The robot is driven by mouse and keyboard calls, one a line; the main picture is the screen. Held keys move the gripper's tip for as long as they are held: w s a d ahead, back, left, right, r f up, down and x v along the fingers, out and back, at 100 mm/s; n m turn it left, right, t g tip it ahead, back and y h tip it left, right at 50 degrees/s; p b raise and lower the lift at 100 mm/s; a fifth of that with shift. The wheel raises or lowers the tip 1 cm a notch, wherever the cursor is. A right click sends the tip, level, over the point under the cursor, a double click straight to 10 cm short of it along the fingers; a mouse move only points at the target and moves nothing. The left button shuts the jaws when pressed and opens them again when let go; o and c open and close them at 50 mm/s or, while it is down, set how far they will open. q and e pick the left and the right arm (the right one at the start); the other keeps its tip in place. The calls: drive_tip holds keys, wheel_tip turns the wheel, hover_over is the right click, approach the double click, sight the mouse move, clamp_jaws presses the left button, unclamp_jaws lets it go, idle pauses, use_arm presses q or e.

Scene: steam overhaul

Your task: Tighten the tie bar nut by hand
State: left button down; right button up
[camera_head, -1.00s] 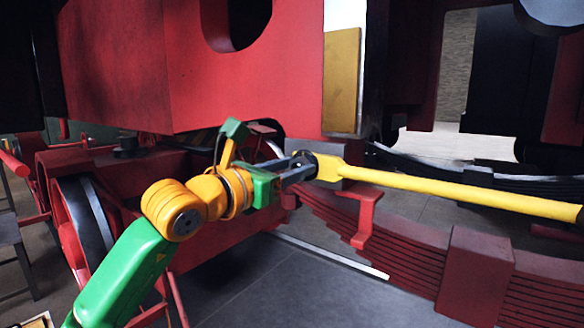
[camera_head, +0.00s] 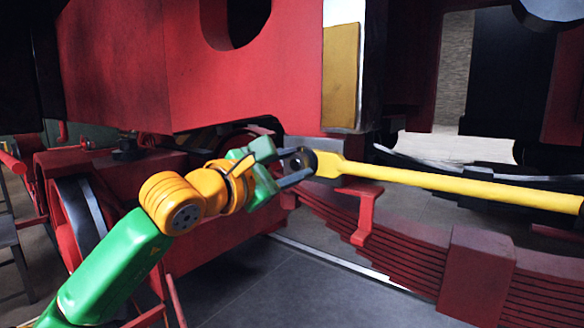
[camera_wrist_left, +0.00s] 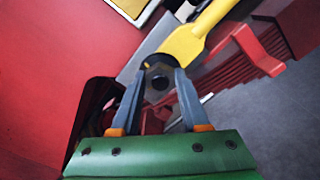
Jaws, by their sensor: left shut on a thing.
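The yellow tie bar (camera_head: 450,187) runs across the right half of the head view, and its flattened end also shows in the left wrist view (camera_wrist_left: 187,42). The dark tie bar nut (camera_head: 297,163) sits at the bar's left end; in the left wrist view the nut (camera_wrist_left: 159,79) lies between the fingers. My left gripper (camera_head: 300,163) reaches in from the left and is shut on the nut, one finger on each side. The fingertips partly hide the nut, and its thread cannot be seen. My right gripper is not in view.
A red frame plate (camera_head: 240,85) stands above and behind the gripper. A red bracket (camera_head: 364,212) and a dark red leaf spring (camera_head: 410,240) lie below the bar. A red wheel (camera_head: 85,220) is at the left. The grey floor (camera_head: 285,290) is clear.

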use_arm(q)
drive_tip(key=m, duration=0.3)
drive_tip(key=shift+m, duration=0.4)
drive_tip(key=m, duration=0.3)
drive_tip(key=shift+f+m, duration=0.1)
drive_tip(key=shift+m, duration=0.2)
drive_tip(key=m, duration=0.4)
drive_tip(key=shift+f, duration=0.15)
drive_tip(key=shift+f+m, duration=0.15)
drive_tip(key=shift+m, duration=1.75)
drive_tip(key=c, duration=0.8)
unclamp_jaws()
drive_tip(key=o, duration=0.4)
